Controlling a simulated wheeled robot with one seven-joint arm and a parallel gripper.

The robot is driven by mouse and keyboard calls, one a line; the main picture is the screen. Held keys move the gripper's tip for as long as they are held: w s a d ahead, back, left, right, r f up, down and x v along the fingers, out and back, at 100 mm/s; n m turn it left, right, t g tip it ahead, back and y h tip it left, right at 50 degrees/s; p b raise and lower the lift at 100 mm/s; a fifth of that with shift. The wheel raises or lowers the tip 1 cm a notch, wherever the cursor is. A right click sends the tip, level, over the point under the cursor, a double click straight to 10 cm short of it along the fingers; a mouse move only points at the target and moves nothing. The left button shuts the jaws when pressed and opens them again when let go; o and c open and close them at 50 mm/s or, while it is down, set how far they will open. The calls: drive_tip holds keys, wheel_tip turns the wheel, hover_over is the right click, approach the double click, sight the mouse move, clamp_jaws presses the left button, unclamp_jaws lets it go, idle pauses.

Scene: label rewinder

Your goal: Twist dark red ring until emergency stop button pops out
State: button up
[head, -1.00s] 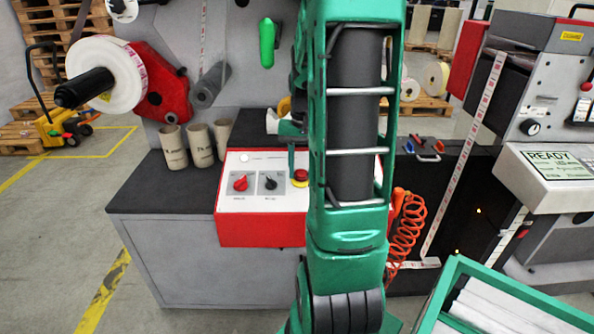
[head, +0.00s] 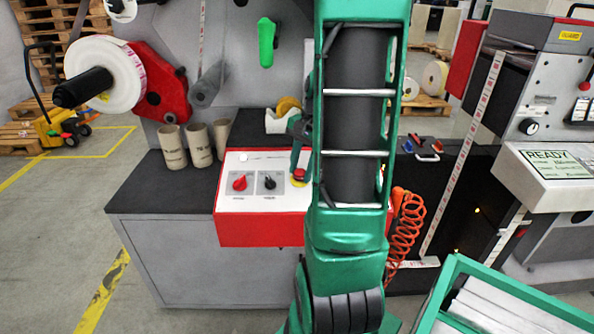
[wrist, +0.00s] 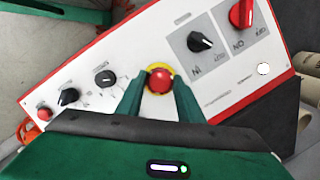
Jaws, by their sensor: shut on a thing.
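The emergency stop button is a red mushroom head with a dark red ring (wrist: 160,81) on a yellow round plate, on the sloped white panel. It also shows in the head view as a small red knob (head: 299,174) beside my arm. My gripper (wrist: 160,92) has its two green fingers on either side of the button, shut on its ring. In the head view my green gripper (head: 300,152) comes down onto the button from above, and my arm hides the panel to the right of it.
The red-edged control box (head: 262,232) also carries a red selector (head: 240,183), a black selector (head: 269,182) and, in the wrist view, more small black knobs (wrist: 105,78). Cardboard cores (head: 198,145) stand on the bench behind. A green crate (head: 456,275) is at the lower right.

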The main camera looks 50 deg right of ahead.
drive_tip(key=shift+w+d+r, duration=0.1)
drive_tip(key=shift+d, duration=0.05)
idle(0.3)
drive_tip(key=o, duration=1.1)
drive_tip(key=r, duration=0.3)
drive_tip(key=s+r, duration=0.1)
drive_tip(key=r, duration=0.3)
drive_tip(key=s+r, duration=0.1)
drive_tip(key=r, duration=0.2)
drive_tip(key=shift+d+r, duration=0.2)
drive_tip(key=shift+d, duration=0.05)
drive_tip(key=s+a+f+n, duration=0.1)
drive_tip(key=s+a+n, duration=0.2)
drive_tip(key=a, duration=0.3)
drive_tip(key=s+a+f+n+g, duration=0.1)
drive_tip(key=s+a+f+n, duration=0.1)
drive_tip(key=s+a+n, duration=0.2)
drive_tip(key=s+a+f+n+g, duration=0.1)
drive_tip(key=s+a+n, duration=0.3)
drive_tip(key=a, duration=0.4)
drive_tip(key=shift+s+a+f+h, duration=0.35)
drive_tip(key=shift+s+f, duration=0.2)
drive_tip(key=shift+f, duration=0.1)
